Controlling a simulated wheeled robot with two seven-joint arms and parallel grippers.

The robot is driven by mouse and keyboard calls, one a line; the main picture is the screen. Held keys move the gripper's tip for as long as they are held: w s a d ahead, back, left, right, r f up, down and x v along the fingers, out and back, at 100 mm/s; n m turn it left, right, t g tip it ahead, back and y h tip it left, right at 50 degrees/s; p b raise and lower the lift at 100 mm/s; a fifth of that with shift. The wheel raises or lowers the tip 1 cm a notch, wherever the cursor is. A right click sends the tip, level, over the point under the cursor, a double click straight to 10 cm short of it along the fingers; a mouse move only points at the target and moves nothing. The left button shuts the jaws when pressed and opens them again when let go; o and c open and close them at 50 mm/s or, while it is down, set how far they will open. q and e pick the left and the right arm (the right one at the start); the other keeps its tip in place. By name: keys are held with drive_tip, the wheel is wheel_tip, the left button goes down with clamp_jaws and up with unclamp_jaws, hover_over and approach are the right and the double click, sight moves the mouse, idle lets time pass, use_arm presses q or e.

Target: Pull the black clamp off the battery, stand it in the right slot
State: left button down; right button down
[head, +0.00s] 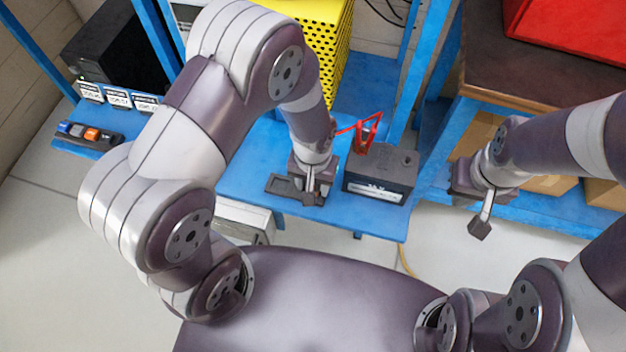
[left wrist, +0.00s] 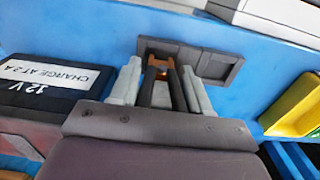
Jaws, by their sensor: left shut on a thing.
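My left gripper (head: 314,190) is shut on the black clamp (left wrist: 160,88), whose dark handles show between the pale fingers in the left wrist view. The clamp's copper-coloured jaws (left wrist: 160,64) are at the dark grey slot holder (left wrist: 235,68), over its part nearer the battery. I cannot tell how deep they sit. The holder's other slot (left wrist: 212,65) looks empty. The holder also shows in the head view (head: 279,184), left of the black battery (head: 385,172). The battery shows at the left of the wrist view (left wrist: 45,85). My right gripper (head: 481,226) hangs apart from these; its finger gap is unclear.
A red clamp (head: 367,134) is at the battery's top. All stand on a blue shelf (head: 240,180) between blue posts. A yellow perforated bin (head: 325,40) stands behind. A brown-topped bench (head: 500,70) with a red case (head: 575,30) is at the right.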

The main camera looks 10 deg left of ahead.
use_arm(q)
drive_tip(key=shift+f+b, duration=0.45)
drive_tip(key=shift+f, duration=0.2)
drive_tip(key=shift+c, duration=2.3)
unclamp_jaws()
wheel_tip(320, 180, up, 13)
drive_tip(key=shift+f+p, duration=0.15)
drive_tip(key=shift+p, duration=0.4)
drive_tip(key=shift+w, duration=0.1)
drive_tip(key=s+a+r+t, duration=0.1)
drive_tip(key=s+a+r, duration=0.2)
drive_tip(key=a, duration=0.6)
drive_tip(key=shift+s, duration=0.2)
